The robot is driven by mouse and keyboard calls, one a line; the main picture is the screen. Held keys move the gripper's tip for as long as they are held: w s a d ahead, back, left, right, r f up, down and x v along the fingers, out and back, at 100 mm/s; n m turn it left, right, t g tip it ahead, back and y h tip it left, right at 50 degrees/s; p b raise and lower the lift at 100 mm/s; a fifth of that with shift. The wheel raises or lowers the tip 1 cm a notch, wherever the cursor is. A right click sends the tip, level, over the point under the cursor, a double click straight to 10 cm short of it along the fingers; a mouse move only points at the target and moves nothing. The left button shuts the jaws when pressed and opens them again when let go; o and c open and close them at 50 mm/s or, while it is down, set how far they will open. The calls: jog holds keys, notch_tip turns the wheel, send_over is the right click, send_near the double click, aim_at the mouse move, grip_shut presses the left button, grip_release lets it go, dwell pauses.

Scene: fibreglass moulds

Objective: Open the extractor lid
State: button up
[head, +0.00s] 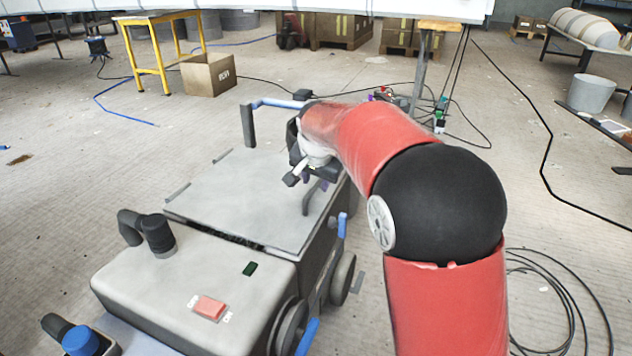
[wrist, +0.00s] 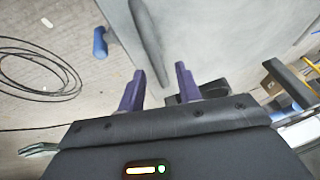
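The extractor (head: 190,285) is a grey wheeled machine in the head view, with a flat, light grey lid (head: 235,195) lying closed on its far part. A thin grey handle (head: 309,200) stands at the lid's right edge. In the wrist view the lid (wrist: 215,35) fills the upper right, and the handle (wrist: 148,40) runs down toward the gap between my fingers. My gripper (wrist: 158,85) is open, with its purple fingers apart and the handle's near end between or just beyond them; I cannot tell contact. In the head view my gripper (head: 315,184) is at the lid's right edge, partly hidden by my arm.
A blue-ended latch (head: 343,225) sits on the extractor's right side. A push bar with a blue grip (head: 275,102) stands at its far end. Black cables (head: 555,295) lie on the floor at right. A cardboard box (head: 209,75) and yellow stand (head: 150,60) are behind.

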jog(key=shift+f, duration=0.1)
grip_shut()
dwell(0.3)
